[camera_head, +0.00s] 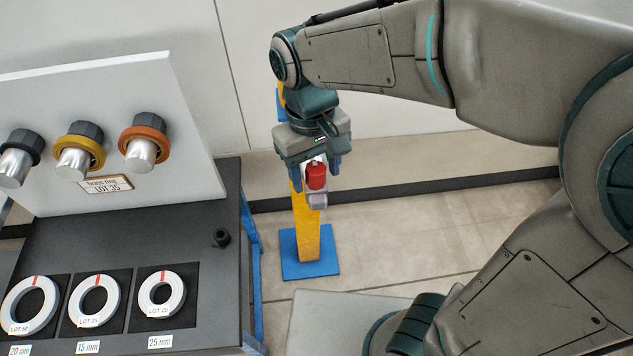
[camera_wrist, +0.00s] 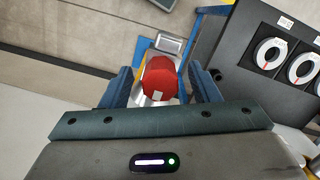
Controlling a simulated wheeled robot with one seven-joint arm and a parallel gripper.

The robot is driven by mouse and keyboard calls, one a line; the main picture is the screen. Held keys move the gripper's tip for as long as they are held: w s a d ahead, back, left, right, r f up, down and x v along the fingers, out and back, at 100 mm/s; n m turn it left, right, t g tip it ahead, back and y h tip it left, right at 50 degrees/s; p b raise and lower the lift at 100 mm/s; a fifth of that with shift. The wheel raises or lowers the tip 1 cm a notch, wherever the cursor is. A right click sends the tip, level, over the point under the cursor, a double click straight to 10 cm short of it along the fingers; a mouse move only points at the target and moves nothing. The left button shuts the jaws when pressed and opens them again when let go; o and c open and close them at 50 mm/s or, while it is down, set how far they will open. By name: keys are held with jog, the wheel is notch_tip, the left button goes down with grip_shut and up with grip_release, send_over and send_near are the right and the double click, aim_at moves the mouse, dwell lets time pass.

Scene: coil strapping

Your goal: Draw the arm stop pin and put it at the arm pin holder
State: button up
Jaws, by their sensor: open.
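A red knob (camera_head: 316,177), seemingly the head of the arm stop pin, sits at a yellow post (camera_head: 306,232) with a small pale grey block (camera_head: 317,201) just below it. My gripper (camera_head: 314,174) is over the knob, pointing down, with its blue fingers apart. In the wrist view the red knob (camera_wrist: 160,82) lies between the two fingertips (camera_wrist: 161,80), with a gap on each side. The pin's shaft is hidden. A small black fitting (camera_head: 222,238) stands on the dark bench top; I cannot tell whether it is the arm pin holder.
The dark bench (camera_head: 200,215) at the left carries white rings in marked recesses and a pale panel (camera_head: 110,90) with several capped pegs. The post stands on a blue base plate (camera_head: 310,252).

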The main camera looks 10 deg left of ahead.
aim_at(317, 169)
jog(key=shift+f, duration=0.1)
jog(key=c, duration=1.1)
jog(key=shift+r, duration=0.75)
notch_tip(317, 169, up, 3)
jog(key=shift+f+b, duration=0.15)
jog(key=shift+b, duration=0.2)
jog(key=s+d+r+b, duration=0.1)
jog(key=s+d+r, duration=0.1)
jog(key=s+r, duration=0.5)
jog(key=s, duration=0.4)
jog(key=shift+s+d+b, duration=0.25)
jog(key=shift+d+b, duration=0.05)
jog(key=shift+b, duration=0.05)
jog(key=shift+o, duration=0.2)
grip_shut()
jog(key=shift+f, duration=0.1)
